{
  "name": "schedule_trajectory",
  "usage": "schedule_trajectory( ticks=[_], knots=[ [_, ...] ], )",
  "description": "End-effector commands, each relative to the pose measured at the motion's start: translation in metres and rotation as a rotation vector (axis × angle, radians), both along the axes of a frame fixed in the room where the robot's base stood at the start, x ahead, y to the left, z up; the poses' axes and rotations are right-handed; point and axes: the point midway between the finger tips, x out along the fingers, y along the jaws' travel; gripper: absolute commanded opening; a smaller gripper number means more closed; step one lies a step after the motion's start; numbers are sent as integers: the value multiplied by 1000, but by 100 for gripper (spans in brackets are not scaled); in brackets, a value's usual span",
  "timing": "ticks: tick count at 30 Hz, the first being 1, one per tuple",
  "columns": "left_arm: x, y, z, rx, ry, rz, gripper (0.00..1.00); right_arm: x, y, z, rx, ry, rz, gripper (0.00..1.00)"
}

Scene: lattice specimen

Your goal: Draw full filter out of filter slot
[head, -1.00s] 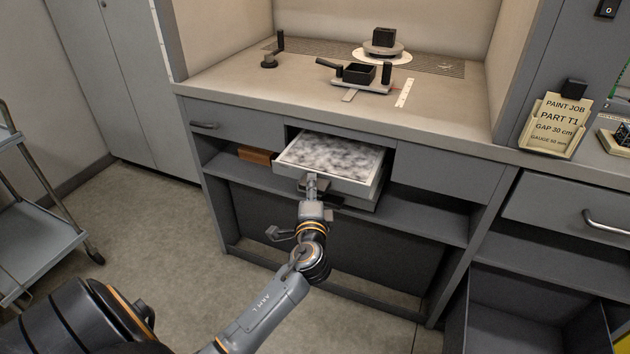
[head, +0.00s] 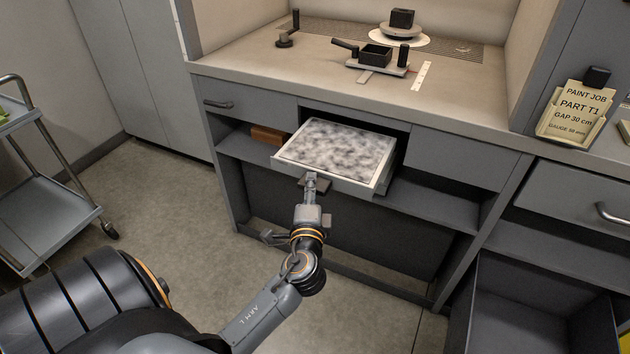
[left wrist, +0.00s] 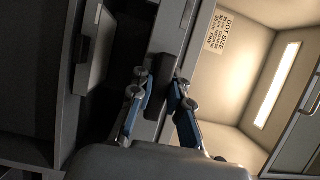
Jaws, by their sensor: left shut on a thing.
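The full filter (head: 338,148), a flat white-framed panel with a mottled grey-and-white face, sticks well out of the filter slot (head: 355,118) under the bench top. It lies about level, and its back end is near the slot mouth. My left gripper (head: 314,180) is shut on the filter's front edge, near its middle. The slot's inside is mostly dark. My right gripper is not in view.
A shelf (head: 432,208) runs below the slot, with a brown block (head: 268,135) at its left. The bench top holds a black tray fixture (head: 376,56) and a turntable (head: 401,30). A trolley (head: 55,205) stands at the left. The floor in front is clear.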

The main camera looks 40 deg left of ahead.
Motion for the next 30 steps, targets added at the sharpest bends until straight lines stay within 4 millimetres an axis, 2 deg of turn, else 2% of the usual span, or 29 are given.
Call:
schedule_trajectory(
  ticks=[21,30],
  knots=[
    [-49,-12,0,0,-3,-1,0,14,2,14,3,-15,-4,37],
    [-57,-14,2,2,-4,0,0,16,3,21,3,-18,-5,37]
  ],
)
